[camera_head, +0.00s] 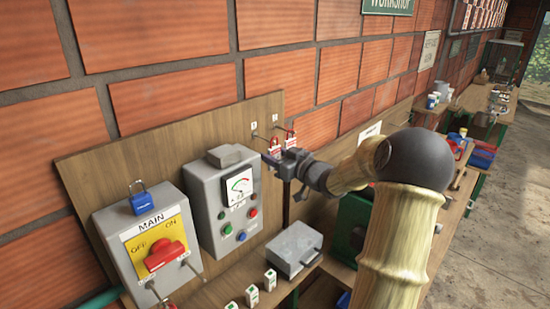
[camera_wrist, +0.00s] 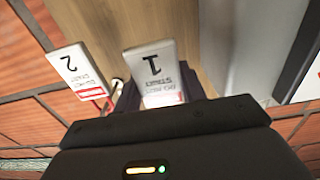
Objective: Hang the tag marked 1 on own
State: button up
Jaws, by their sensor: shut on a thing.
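My gripper (camera_head: 272,162) is at the board, shut on the white tag marked 1 (camera_wrist: 155,70). In the wrist view the tag stands upside down between the fingers, its lower print partly hidden by my gripper. In the head view this tag (camera_head: 274,150) shows red and white just above the fingers. The tag marked 2 (camera_wrist: 80,72) is beside it, apart; in the head view it (camera_head: 291,140) hangs to the right. Two small labels mark the pegs, the left label (camera_head: 254,126) and the right label (camera_head: 276,117). I cannot tell whether tag 1 touches the left peg (camera_head: 260,137).
A grey meter box (camera_head: 225,205) is mounted left of my gripper. A MAIN switch box (camera_head: 150,240) with a blue padlock (camera_head: 144,199) is farther left. A grey metal box (camera_head: 294,250) and several small white-green blocks (camera_head: 252,295) stand on the bench below.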

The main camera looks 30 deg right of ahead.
jog(key=shift+w+a+f, duration=0.2)
jog(key=shift+w+f, duration=0.05)
jog(key=shift+w, duration=0.2)
jog(key=shift+w+a+f, duration=0.15)
jog(key=shift+w+f, duration=0.1)
jog(key=shift+w, duration=0.2)
jog(key=o, duration=1)
jog(key=shift+o, duration=0.2)
jog(key=shift+b, duration=0.3)
jog(key=b+v, duration=0.5)
jog(key=v, duration=1.2)
jog(key=shift+s+r, duration=0.15)
jog(key=shift+s, duration=0.15)
